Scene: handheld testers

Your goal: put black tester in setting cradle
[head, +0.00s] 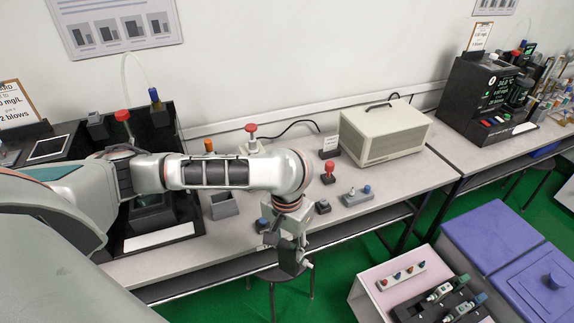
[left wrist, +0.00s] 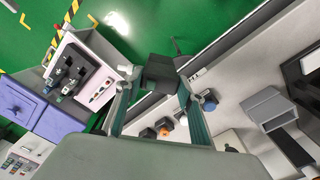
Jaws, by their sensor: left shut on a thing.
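My left gripper (head: 290,252) is over the front edge of the left bench, pointing down. In the left wrist view its two fingers (left wrist: 160,88) are closed on a dark block-like thing, which I take to be the black tester (left wrist: 160,70). In the head view the held thing is small and partly hidden by the gripper. I cannot tell for sure which fixture is the setting cradle. A grey open-topped holder (head: 223,205) stands on the bench left of the gripper; a similar grey holder shows in the left wrist view (left wrist: 266,106). My right gripper is not in view.
A beige box (head: 383,132) with a handle stands at the bench back. Small knob and button units (head: 357,196) lie near the front edge. A black rack (head: 440,298) with testers sits on a cart at lower right, beside purple bins (head: 497,232). My arm hides part of the bench.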

